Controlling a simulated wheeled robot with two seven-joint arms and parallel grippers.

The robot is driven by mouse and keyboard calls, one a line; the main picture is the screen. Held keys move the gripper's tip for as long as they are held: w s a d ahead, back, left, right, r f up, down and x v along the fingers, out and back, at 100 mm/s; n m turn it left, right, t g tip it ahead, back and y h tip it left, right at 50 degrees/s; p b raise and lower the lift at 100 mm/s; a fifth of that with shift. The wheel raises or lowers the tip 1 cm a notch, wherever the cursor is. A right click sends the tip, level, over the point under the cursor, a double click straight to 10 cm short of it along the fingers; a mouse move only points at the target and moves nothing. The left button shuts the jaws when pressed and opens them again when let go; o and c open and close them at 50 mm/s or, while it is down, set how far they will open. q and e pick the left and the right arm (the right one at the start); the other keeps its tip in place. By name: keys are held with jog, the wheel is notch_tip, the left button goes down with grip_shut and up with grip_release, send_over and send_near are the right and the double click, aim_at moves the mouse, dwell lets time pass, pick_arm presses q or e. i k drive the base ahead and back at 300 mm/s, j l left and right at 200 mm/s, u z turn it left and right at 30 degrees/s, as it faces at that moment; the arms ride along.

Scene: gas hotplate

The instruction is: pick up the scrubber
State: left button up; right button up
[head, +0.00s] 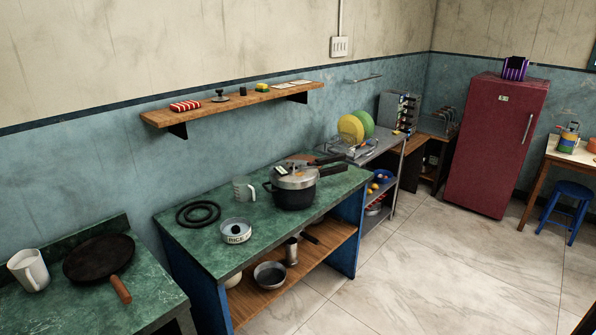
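A small yellow and green block (262,87), which looks like a scrubber sponge, lies on the wooden wall shelf (215,106). It sits right of a small dark object (243,91) and left of some flat pale pieces (290,84). It is small in the head view, so its exact shape is unclear. Neither of my grippers shows in the head view.
Below the shelf is a green counter (190,244) with a pressure cooker (294,187), a RICE bowl (236,231) and a mug (244,189). A pan (98,259) sits on the left counter. A red fridge (496,145) stands at right. The tiled floor (430,270) is clear.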

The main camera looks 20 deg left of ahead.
aim_at(262, 88)
jog(key=i+l+u, duration=0.1)
jog(key=i, duration=0.35)
jog(key=i+l+u, duration=0.15)
jog(key=i, duration=0.35)
